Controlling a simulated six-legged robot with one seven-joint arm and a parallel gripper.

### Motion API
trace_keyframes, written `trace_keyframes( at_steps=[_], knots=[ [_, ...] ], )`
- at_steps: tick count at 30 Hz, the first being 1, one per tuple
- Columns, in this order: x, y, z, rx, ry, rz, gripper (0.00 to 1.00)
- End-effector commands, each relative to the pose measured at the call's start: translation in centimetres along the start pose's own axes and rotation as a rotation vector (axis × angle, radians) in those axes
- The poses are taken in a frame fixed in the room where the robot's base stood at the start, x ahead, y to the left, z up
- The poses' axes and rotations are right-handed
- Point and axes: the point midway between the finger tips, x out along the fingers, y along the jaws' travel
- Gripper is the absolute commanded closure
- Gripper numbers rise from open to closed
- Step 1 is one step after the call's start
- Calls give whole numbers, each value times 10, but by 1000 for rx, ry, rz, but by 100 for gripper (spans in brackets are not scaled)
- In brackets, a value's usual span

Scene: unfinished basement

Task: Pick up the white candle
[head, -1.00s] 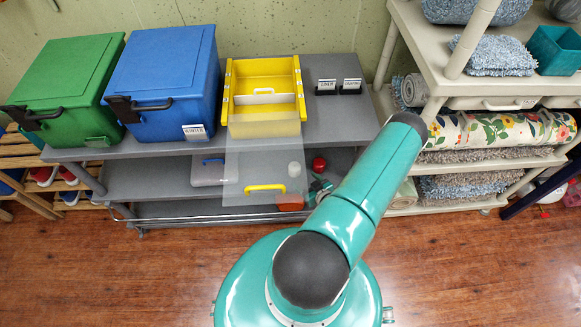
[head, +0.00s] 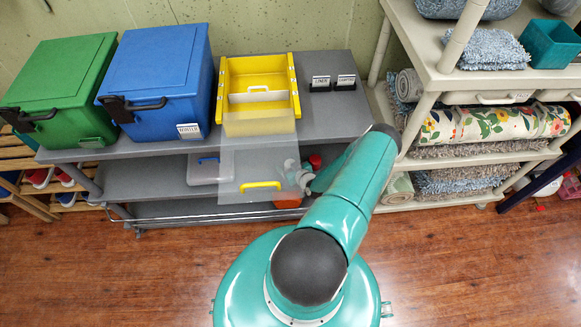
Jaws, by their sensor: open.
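A small whitish object (head: 290,164), which looks like the white candle, is on the middle shelf of the grey rack, partly behind the translucent panel and my gripper. My gripper (head: 298,176) is at that shelf, close beside the object or around it; I cannot tell which. The fingers are small and partly covered by the panel, and they are open. My teal arm reaches to the shelf from the lower middle of the picture.
A translucent panel (head: 245,165) with a yellow handle hangs from the yellow box (head: 222,90) in front of the shelf. A red item (head: 315,160) is just right of my gripper, and an orange-red one (head: 288,201) lies below. Blue (head: 160,75) and green (head: 60,80) bins stand on top.

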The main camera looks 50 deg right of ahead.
Motion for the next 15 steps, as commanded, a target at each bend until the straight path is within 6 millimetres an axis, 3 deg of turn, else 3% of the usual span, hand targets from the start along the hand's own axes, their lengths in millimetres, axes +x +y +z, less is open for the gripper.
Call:
trace_keyframes(
  at_steps=[4, 12, 15],
  knots=[
    [0, 0, 0, 0, 0, 0, 28],
    [-1, 0, 0, -1, 0, 1, 79],
    [-1, 1, 0, -1, 1, 1, 79]
  ],
)
